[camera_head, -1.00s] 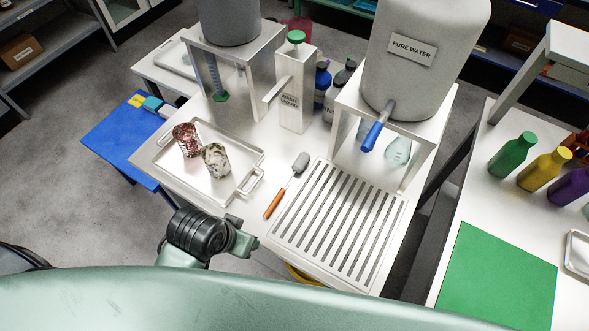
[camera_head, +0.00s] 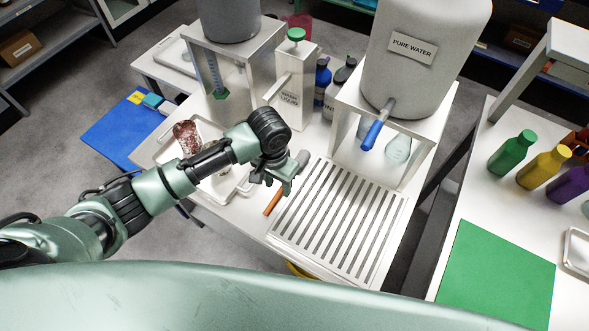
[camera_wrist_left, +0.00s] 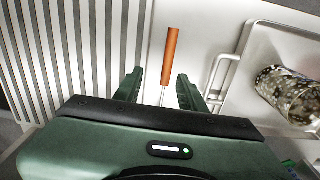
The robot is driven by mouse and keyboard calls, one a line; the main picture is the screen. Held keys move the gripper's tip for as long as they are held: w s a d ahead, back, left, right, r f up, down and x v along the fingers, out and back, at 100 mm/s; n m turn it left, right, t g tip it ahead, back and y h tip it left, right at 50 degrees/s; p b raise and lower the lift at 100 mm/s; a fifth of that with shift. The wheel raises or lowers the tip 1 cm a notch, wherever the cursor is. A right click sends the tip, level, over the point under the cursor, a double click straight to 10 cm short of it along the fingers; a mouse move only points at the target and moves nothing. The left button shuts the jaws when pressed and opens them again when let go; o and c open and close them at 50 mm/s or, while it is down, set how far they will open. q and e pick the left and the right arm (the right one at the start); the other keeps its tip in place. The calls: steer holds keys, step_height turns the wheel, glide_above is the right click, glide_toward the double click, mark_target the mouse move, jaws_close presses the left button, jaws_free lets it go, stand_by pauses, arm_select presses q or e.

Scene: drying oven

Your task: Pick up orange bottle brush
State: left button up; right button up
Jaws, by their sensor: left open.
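The bottle brush has an orange handle (camera_head: 273,201) and a grey head (camera_head: 303,158). It lies on the white table between the tray and the slotted drain plate. My left gripper (camera_head: 275,187) is above the brush and covers its middle in the head view. In the left wrist view, my left gripper (camera_wrist_left: 160,88) is open, with the orange handle (camera_wrist_left: 170,55) showing between and beyond its fingertips. The thin shaft runs down between the fingers, and the grey head is hidden by the gripper body. My right gripper is not in view.
The slotted drain plate (camera_head: 335,222) is right of the brush. The tray (camera_head: 163,152) with patterned cups is left, partly behind my arm. A white dispenser (camera_head: 292,95) and the pure water tank (camera_head: 420,50) on its stand rise behind.

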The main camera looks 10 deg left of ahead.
mark_target(276, 197)
arm_select(q)
steer(key=shift+w+a, duration=0.4)
steer(key=shift+a, duration=0.1)
steer(key=shift+a+f, duration=0.1)
steer(key=shift+f, duration=0.2)
steer(key=f, duration=0.4)
steer(key=f+p, duration=0.1)
steer(key=f, duration=0.2)
steer(key=shift+s, duration=0.25)
jaws_close()
